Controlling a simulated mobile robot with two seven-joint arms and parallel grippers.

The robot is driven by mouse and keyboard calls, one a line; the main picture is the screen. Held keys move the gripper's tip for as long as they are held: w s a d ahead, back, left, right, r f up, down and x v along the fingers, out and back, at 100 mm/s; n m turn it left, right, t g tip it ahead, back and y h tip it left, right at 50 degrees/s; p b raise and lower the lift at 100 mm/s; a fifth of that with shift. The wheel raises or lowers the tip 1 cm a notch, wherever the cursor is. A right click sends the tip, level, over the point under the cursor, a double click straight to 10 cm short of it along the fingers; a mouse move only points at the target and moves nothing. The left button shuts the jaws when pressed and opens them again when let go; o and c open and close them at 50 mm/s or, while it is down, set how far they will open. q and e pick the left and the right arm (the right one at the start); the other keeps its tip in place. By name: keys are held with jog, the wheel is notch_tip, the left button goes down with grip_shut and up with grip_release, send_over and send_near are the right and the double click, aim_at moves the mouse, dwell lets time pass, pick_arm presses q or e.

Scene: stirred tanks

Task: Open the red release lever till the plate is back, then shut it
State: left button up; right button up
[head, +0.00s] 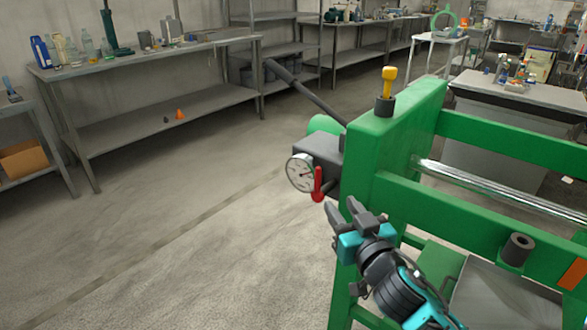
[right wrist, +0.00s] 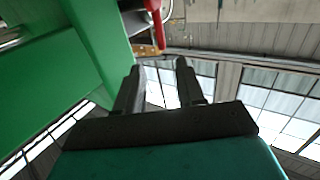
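The red release lever (head: 318,184) hangs beside the round gauge (head: 300,173) on the dark pump block (head: 322,152) of the green press frame (head: 385,145). Its red end also shows at the top of the right wrist view (right wrist: 154,12). My right gripper (head: 341,210) is just below and to the right of the lever, apart from it. Its two fingers (right wrist: 158,75) stand apart with nothing between them. My left gripper is not in view. The plate cannot be made out with certainty.
A long dark handle (head: 305,90) sticks out up and left from the pump block. A yellow-topped knob (head: 389,82) stands on the frame. A metal bench (head: 150,55) with bottles is at the back left. The floor left of the press is clear.

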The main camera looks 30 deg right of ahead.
aim_at(320, 175)
jog(key=w, duration=0.4)
jog(key=w+d, duration=0.1)
jog(key=w, duration=0.3)
jog(key=w+d, duration=0.1)
jog(key=w, duration=0.4)
jog(key=shift+d+r, duration=0.2)
grip_shut()
dwell(0.4)
